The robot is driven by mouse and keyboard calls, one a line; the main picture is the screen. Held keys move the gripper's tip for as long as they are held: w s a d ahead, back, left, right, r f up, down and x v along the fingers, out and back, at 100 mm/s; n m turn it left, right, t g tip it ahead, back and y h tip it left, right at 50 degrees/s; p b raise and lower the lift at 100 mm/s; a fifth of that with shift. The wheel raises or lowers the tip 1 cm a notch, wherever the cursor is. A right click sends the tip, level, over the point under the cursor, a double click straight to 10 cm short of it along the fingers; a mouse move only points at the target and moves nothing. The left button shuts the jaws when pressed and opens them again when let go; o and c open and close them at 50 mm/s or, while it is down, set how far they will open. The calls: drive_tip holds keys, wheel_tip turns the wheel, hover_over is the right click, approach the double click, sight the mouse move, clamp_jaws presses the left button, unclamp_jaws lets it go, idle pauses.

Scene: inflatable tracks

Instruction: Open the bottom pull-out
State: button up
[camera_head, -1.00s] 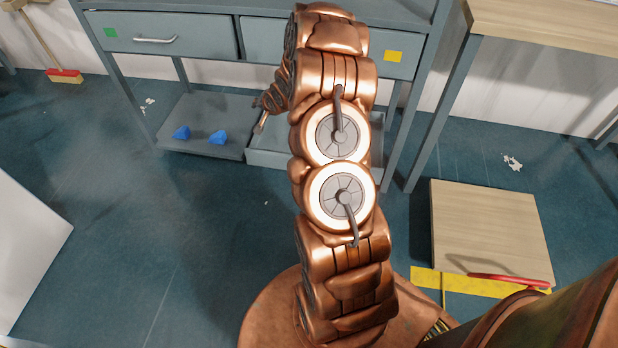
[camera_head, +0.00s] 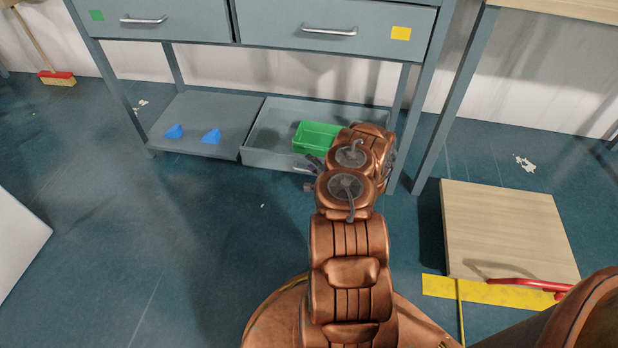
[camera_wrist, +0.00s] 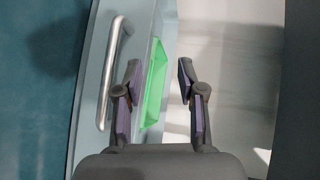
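The bottom pull-out (camera_head: 272,160) is a grey, open-topped drawer low under the workbench, beside a flat shelf. Its front is roughly level with the shelf's front edge. A green bin (camera_head: 318,136) stands inside it; the bin also shows in the wrist view (camera_wrist: 156,82). The metal bar handle (camera_wrist: 114,70) is on the drawer front, left of both fingers in the wrist view. My gripper (camera_wrist: 159,80) is open and empty, with the handle outside its fingers. In the head view my arm hides the drawer's right part and most of the gripper.
Two blue wedges (camera_head: 211,136) lie on the lower shelf (camera_head: 215,112). Two upper drawers, the right one (camera_head: 335,25) with a yellow square, are closed above. A wooden board (camera_head: 505,230) lies at right.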

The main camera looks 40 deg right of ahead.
drive_tip(key=s+f+m+t+b, duration=0.1)
drive_tip(key=s+f+m+b, duration=0.1)
drive_tip(key=s+f, duration=0.35)
drive_tip(key=b+x, duration=0.3)
drive_tip(key=x, duration=0.4)
drive_tip(key=shift+w+a+f, duration=0.15)
drive_tip(key=shift+f, duration=0.05)
drive_tip(key=shift+w, duration=0.45)
clamp_jaws()
